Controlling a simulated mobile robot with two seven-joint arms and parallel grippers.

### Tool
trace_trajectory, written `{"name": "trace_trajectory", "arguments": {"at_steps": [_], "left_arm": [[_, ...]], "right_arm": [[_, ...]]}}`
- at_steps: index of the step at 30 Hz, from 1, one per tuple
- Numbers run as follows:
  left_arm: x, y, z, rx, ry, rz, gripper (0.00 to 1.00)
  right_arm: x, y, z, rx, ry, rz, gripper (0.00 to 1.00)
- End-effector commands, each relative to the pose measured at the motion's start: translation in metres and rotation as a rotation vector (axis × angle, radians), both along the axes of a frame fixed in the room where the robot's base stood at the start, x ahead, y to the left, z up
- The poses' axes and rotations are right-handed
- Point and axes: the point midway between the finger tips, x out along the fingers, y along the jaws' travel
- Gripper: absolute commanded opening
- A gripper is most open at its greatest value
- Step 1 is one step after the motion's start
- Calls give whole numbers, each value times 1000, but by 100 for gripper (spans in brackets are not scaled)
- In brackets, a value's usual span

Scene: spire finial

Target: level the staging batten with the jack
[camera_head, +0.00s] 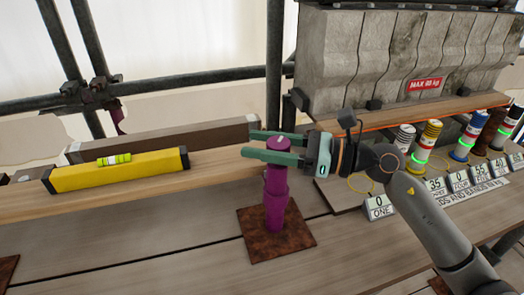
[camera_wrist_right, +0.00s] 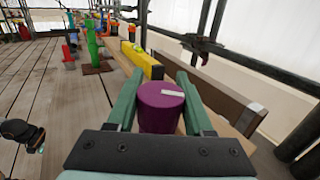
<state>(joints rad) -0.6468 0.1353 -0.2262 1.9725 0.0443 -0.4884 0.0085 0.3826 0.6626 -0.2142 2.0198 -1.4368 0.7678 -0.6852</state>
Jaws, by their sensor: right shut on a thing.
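The purple jack (camera_head: 275,195) stands upright on a rusty square base plate (camera_head: 258,240). Its round purple cap has a white mark and also shows in the right wrist view (camera_wrist_right: 160,103). My right gripper (camera_head: 247,144) has its green fingers on either side of the cap and is shut on it. The pale wooden batten (camera_head: 215,170) runs left from the jack. A yellow spirit level (camera_head: 150,174) with a bright green vial (camera_head: 114,159) lies along the batten. The bubble is too small to read.
A darker brown beam (camera_head: 185,138) lies behind the level. Scaffold poles (camera_head: 274,70) stand behind. Grey weights (camera_head: 400,55) marked MAX and several banded cylinders (camera_head: 426,138) with number cards are at the right. The front planks (camera_head: 150,250) are clear.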

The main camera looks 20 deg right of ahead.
Motion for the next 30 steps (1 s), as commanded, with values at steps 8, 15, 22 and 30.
{"name": "trace_trajectory", "arguments": {"at_steps": [8, 15, 22, 30], "left_arm": [[6, -12, -34, -11, -12, -30, 50], [5, -8, -52, -5, -14, -27, 50], [4, -5, -59, -1, -14, -22, 50], [23, 1, -36, 11, -136, -25, 50]], "right_arm": [[-4, 2, -7, 1, -6, 219, 0], [-11, 3, -3, 2, -5, 450, 0], [-18, 3, 0, 4, -4, 662, 0], [-24, 2, 0, 3, -3, 860, 0]]}}
